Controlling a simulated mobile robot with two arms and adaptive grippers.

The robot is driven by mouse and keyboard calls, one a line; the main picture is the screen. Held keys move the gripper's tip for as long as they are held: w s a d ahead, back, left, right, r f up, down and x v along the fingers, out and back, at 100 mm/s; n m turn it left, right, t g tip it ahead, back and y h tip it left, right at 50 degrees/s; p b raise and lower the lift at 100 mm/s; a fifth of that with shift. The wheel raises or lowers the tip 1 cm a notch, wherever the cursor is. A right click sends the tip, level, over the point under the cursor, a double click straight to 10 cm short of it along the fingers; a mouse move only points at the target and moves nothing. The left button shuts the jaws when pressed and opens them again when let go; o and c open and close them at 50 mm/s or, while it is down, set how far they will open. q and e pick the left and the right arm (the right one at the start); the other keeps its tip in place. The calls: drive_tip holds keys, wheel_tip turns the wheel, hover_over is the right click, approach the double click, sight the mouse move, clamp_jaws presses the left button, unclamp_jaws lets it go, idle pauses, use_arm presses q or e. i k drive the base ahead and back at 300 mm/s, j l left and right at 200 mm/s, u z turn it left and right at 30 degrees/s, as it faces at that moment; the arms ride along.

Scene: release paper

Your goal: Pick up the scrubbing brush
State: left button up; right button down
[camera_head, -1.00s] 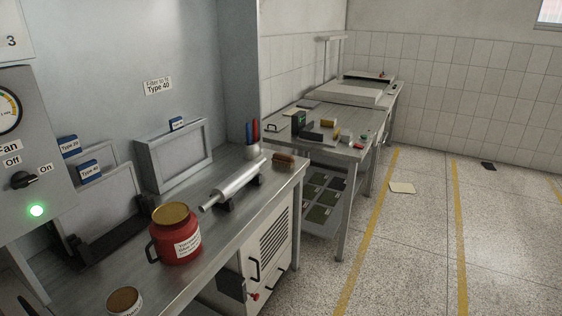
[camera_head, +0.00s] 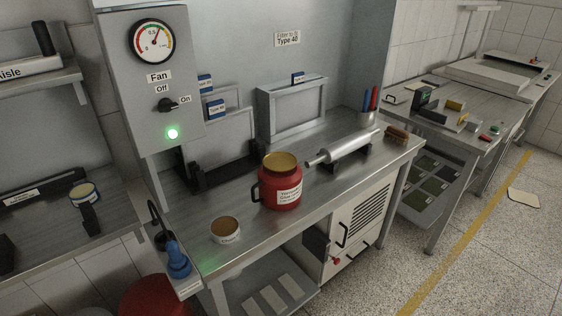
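A small brown block that looks like the scrubbing brush (camera_head: 397,134) lies at the far right end of the metal bench (camera_head: 325,205), close to its right edge. It is small in view, so its bristles are hard to make out. A silver roller (camera_head: 343,146) on black supports lies to its left, and a cup with red and blue handled tools (camera_head: 369,108) stands behind it. Neither of my grippers is in view.
A red jar (camera_head: 280,185) and a small open tin (camera_head: 226,229) stand near the bench's front. A fan control box (camera_head: 160,85) hangs above the bench's left end. A second table (camera_head: 455,135) with small items stands at right. Floor beyond the bench is largely clear.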

sight(402, 137)
drive_tip(key=i+l+u, duration=0.1)
drive_tip(key=l, duration=0.35)
drive_tip(key=i+l+u, duration=0.1)
drive_tip(key=i+l, duration=0.2)
drive_tip(key=l, duration=0.15)
drive_tip(key=i+l+u, duration=0.1)
drive_tip(key=l, duration=0.35)
drive_tip(key=i+l+u, duration=0.1)
drive_tip(key=l, duration=0.35)
drive_tip(key=i+l+u, duration=0.1)
drive_tip(key=i+l, duration=0.15)
drive_tip(key=l, duration=0.25)
drive_tip(key=i+l+u, duration=0.1)
drive_tip(key=l, duration=0.4)
drive_tip(key=i+l+u, duration=0.1)
drive_tip(key=l, duration=0.4)
